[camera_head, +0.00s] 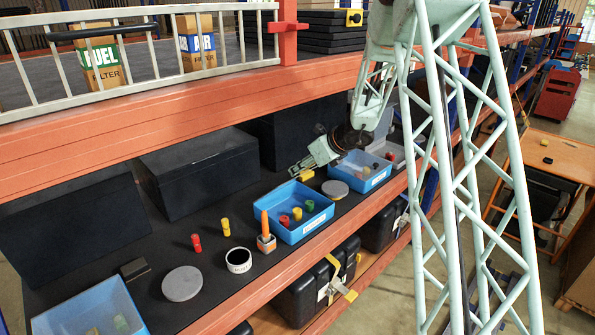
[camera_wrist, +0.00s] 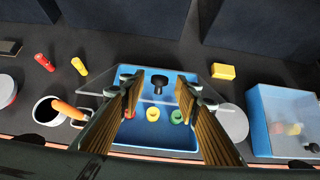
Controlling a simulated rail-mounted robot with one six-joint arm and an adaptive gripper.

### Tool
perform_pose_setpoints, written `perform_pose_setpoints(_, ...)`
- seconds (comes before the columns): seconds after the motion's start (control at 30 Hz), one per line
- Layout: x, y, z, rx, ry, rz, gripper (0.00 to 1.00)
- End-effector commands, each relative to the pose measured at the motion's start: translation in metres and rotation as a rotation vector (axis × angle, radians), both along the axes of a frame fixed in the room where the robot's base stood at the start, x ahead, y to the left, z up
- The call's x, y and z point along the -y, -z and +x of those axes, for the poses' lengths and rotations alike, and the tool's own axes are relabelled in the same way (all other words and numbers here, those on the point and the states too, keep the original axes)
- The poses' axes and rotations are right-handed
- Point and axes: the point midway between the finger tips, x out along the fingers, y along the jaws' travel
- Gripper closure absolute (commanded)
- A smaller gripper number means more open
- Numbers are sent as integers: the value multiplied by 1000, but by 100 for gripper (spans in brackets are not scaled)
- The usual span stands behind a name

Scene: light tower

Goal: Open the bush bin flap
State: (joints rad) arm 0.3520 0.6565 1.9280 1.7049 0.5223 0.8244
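A blue bin (camera_wrist: 160,152) lies below my gripper in the wrist view, with red, yellow and green bushes inside; in the head view it is the middle blue bin (camera_head: 300,232). A clear flap (camera_wrist: 112,88) spans the bin's far part. A black knob (camera_wrist: 158,83) shows in the middle of the flap. My gripper (camera_wrist: 159,90) is open, its two fingers on either side of the knob with gaps; contact is not visible. In the head view my gripper (camera_head: 298,170) hangs above the shelf behind the bin. The flap is hard to make out there.
Another blue bin (camera_wrist: 262,135) stands right of it, beyond a grey disc (camera_wrist: 233,122). A yellow block (camera_wrist: 223,71) lies behind. The orange upper shelf beam (camera_head: 150,119) limits room above.

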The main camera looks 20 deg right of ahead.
Motion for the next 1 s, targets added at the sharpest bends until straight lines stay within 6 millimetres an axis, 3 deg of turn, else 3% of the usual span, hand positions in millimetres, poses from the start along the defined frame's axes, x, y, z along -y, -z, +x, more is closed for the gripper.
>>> perform_pose_setpoints(0.6,19,-49,-45,1,-1,-1,70)
perform_pose_setpoints(1.0,25,-61,-57,0,-1,0,70)
